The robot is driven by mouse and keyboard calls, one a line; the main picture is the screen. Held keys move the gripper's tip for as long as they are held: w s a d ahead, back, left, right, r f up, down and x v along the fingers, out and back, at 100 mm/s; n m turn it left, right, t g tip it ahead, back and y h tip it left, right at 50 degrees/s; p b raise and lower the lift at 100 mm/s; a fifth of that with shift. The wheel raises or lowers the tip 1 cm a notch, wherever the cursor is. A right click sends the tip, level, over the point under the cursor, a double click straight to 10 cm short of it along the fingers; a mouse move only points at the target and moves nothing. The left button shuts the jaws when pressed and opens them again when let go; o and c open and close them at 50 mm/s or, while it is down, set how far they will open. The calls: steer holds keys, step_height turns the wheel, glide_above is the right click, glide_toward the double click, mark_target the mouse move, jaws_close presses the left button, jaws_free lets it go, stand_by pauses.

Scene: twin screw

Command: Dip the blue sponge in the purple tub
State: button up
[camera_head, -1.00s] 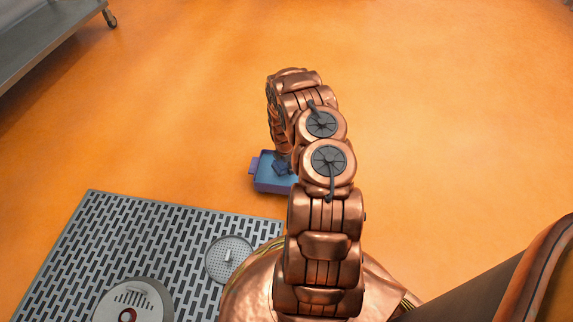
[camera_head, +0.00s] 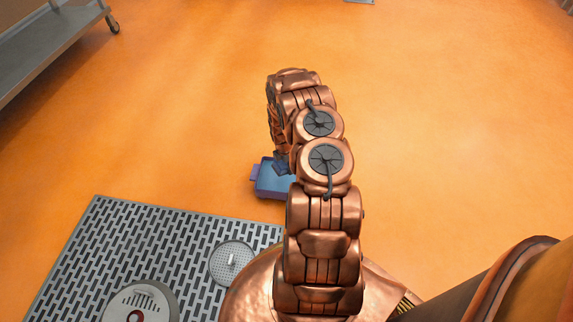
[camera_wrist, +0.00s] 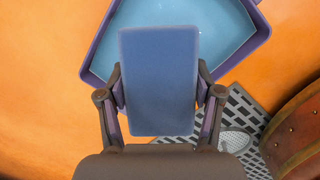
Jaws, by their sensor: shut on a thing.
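My gripper (camera_wrist: 160,95) is shut on the blue sponge (camera_wrist: 158,75), a flat blue block that fills the middle of the wrist view. The purple tub (camera_wrist: 262,32) is behind the sponge in the wrist view, with pale blue liquid inside. The sponge covers part of the tub's inside and near side; I cannot tell whether it touches the liquid. In the head view the tub (camera_head: 274,193) sits on the orange floor, partly hidden by my arm. The small dark gripper end (camera_head: 281,162) shows over the tub's far left part.
A grey slotted floor grate (camera_head: 100,210) lies at the lower left, with a round perforated disc (camera_head: 232,262) and a round dial-like plate (camera_head: 140,303). A grey metal wheeled table (camera_head: 45,45) stands at the upper left. Open floor lies right and beyond.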

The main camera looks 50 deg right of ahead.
stand_by(0.4)
step_height(320, 180, up, 4)
steer(key=p, duration=0.4)
steer(key=shift+p, duration=0.4)
